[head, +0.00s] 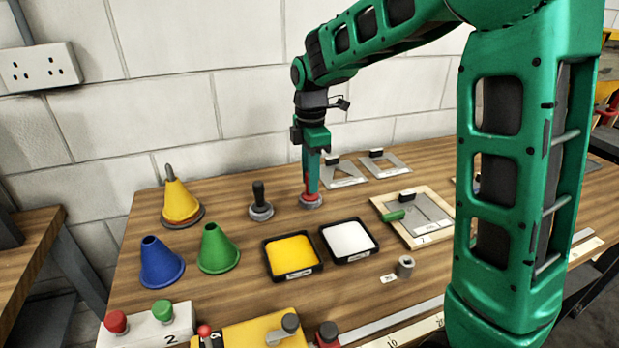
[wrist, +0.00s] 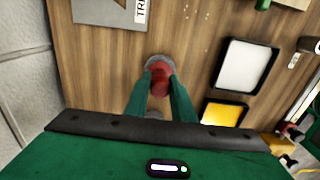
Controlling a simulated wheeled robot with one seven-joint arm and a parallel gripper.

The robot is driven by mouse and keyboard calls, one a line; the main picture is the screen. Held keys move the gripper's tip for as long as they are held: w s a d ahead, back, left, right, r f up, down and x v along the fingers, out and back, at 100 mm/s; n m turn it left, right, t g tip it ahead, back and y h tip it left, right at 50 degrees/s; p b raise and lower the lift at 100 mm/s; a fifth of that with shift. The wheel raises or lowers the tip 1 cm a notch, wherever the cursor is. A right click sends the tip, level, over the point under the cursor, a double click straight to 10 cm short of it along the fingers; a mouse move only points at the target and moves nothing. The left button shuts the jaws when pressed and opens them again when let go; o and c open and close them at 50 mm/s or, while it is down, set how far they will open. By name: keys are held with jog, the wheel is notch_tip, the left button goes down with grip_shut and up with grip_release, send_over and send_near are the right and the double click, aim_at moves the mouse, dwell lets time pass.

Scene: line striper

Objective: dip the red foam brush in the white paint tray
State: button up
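The red foam brush (wrist: 160,80) stands upright on a round grey base at the back of the bench. In the head view its red lower part (head: 311,197) shows below my fingers. My gripper (head: 312,184) points straight down over it. In the wrist view my two green fingers lie along both sides of the red handle with no clear gap, so my gripper is shut on it. The fingers hide much of the handle. The white paint tray (head: 348,240) lies in front and to the right, black-rimmed and filled with white; it also shows in the wrist view (wrist: 243,67).
A yellow paint tray (head: 291,255) sits left of the white one. A black-handled brush (head: 260,203) stands left of my gripper. Coloured cones (head: 218,250) stand further left. Stencil plates (head: 384,163) lie behind right, and a framed stencil (head: 416,216) lies right of the white tray.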

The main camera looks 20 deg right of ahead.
jog(key=shift+r, duration=1.75)
